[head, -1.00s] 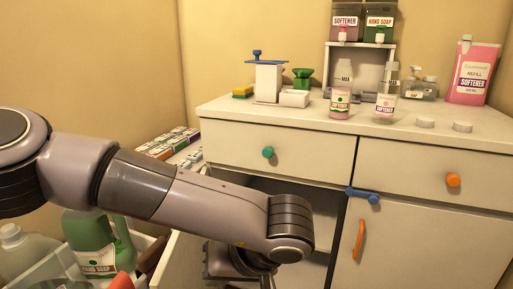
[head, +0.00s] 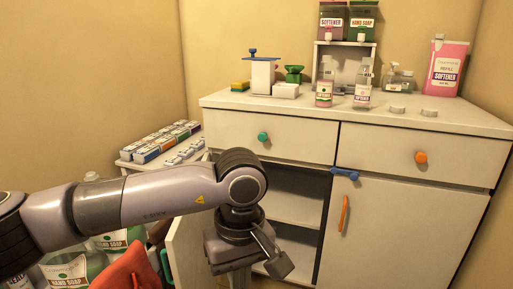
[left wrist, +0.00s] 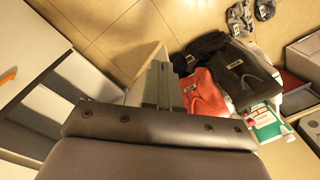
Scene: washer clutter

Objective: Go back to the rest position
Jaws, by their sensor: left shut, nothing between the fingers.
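My left arm (head: 150,195) reaches in from the left in the head view, its wrist in front of the open lower left compartment of the white cabinet (head: 395,225). In the left wrist view my left gripper (left wrist: 160,82) points toward the floor, its fingers together and empty. The fingertips are hard to make out in the head view. My right gripper is in neither view.
The cabinet's open door (head: 186,245) is close beside my left wrist. Hand soap bottles (head: 112,240) and a red item (head: 128,268) are below my arm. Boxes (head: 160,140) fill a side shelf.

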